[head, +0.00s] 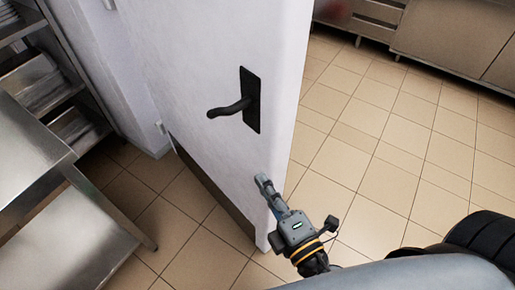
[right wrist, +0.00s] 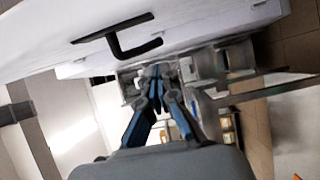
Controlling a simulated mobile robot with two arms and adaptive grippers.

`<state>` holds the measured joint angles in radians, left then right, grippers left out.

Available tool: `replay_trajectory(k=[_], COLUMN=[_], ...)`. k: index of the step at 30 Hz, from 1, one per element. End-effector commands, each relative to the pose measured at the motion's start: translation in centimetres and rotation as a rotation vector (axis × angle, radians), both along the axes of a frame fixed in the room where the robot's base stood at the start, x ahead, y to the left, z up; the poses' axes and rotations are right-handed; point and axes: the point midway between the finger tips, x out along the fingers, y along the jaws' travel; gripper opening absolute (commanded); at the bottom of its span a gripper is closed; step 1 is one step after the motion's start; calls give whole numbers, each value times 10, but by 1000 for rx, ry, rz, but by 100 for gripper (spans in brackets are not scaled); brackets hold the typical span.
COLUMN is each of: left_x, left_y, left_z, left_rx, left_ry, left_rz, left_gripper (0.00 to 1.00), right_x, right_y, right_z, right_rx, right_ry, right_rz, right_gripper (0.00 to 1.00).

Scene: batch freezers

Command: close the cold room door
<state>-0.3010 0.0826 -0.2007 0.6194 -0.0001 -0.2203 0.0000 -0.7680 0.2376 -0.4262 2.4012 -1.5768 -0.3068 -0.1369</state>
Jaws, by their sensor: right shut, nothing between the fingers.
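The white cold room door (head: 205,65) stands ajar in the middle of the head view, with its free edge toward the right. A black lever handle (head: 236,106) is on the door face; it also shows in the right wrist view (right wrist: 118,40). My right gripper (head: 264,183) is shut and empty, below the handle and close to the door's free edge. Its closed fingertips also show in the right wrist view (right wrist: 157,72). I cannot tell whether they touch the door. My left gripper is not in view.
Steel shelving (head: 45,85) and a steel table (head: 40,215) stand at the left. A steel counter (head: 440,35) runs along the back right. The tiled floor (head: 385,150) to the right of the door is clear.

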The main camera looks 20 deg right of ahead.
Motion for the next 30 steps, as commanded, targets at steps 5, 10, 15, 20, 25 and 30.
replay_trajectory(k=[5,10,15,20,25,30], left_x=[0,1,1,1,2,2], left_y=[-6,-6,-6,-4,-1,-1], left_z=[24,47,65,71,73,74], left_rx=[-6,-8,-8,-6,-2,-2], left_ry=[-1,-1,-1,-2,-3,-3], left_rz=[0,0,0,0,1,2], left_gripper=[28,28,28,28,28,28], right_x=[22,55,90,104,110,112], right_y=[3,8,14,-3,-18,-22], right_z=[8,9,7,2,1,0], right_rx=[0,0,0,-2,0,2], right_ry=[-2,-2,-1,3,1,1], right_rz=[-2,-2,0,-1,0,-1], right_gripper=[0,0,0,0,0,0])
